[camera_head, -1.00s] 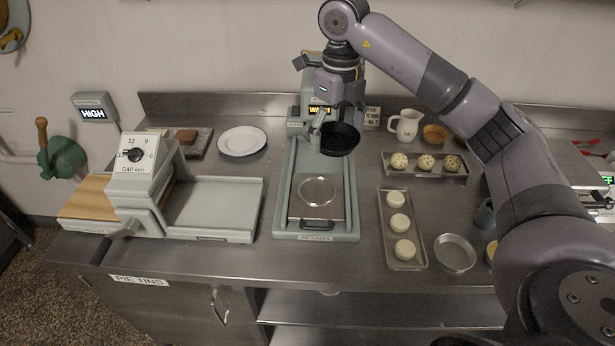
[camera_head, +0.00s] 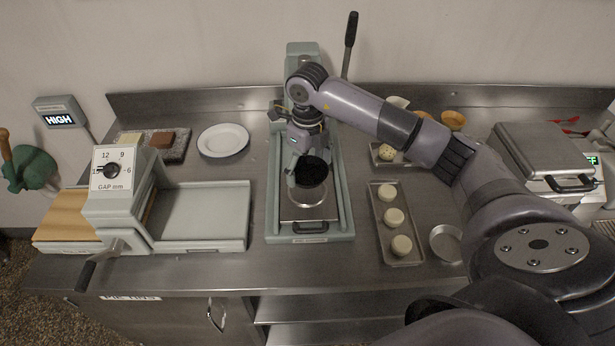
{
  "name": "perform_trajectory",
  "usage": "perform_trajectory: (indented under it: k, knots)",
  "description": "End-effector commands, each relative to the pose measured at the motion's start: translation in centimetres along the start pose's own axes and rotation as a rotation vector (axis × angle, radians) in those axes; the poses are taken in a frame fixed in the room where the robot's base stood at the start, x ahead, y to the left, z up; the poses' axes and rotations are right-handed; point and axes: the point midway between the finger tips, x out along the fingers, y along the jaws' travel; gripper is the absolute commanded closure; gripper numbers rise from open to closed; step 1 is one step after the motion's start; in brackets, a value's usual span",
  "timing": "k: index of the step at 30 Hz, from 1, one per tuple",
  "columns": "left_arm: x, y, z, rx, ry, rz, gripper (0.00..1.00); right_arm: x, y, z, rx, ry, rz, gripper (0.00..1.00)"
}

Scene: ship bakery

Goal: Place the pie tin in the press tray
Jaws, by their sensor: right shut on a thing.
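My right gripper (camera_head: 299,172) is shut on a dark round pie tin (camera_head: 313,172) and holds it by its left rim. The tin hangs over the far part of the press tray (camera_head: 328,212), a flat metal plate with a round recess and a front handle. The tin hides the far part of that recess, and I cannot tell whether it touches the tray. The press (camera_head: 344,200) is grey-green, with its column behind my wrist. My left gripper is not in view.
A sheeter (camera_head: 200,215) stands left and a white plate (camera_head: 223,139) lies behind it. Right of the press are a tray of pale dough rounds (camera_head: 382,258), an empty silver tin (camera_head: 447,242) and a hinged appliance (camera_head: 540,160). My right arm spans the counter's right side.

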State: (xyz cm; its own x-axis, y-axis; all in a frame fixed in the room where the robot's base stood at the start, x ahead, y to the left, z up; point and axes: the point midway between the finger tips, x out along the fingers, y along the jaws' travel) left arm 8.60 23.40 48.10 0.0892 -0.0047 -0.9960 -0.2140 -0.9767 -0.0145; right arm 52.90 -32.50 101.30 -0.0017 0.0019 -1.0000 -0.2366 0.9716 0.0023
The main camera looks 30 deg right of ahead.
Motion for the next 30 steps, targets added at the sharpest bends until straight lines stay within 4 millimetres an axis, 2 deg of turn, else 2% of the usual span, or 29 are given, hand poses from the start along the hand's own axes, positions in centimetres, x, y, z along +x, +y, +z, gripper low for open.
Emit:
perform_trajectory:
  k: [1,4,13,24,25,30]
  knots:
    - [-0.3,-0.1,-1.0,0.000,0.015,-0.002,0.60,0.4,0.0,0.0,0.001,0.003,0.001,0.42]
    - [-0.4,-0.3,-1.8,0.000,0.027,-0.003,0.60,1.1,0.0,0.0,0.001,0.001,0.001,0.42]
    - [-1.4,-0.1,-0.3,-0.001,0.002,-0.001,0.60,5.0,0.0,0.0,0.001,0.002,0.001,0.42]
    - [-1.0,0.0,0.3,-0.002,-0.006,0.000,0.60,5.6,0.0,0.0,0.000,0.000,0.000,0.42]
    - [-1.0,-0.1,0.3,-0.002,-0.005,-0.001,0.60,5.6,0.0,0.0,0.000,0.000,0.000,0.16]
    - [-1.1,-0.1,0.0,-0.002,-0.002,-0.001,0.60,5.5,0.0,0.0,0.001,0.000,0.000,0.04]
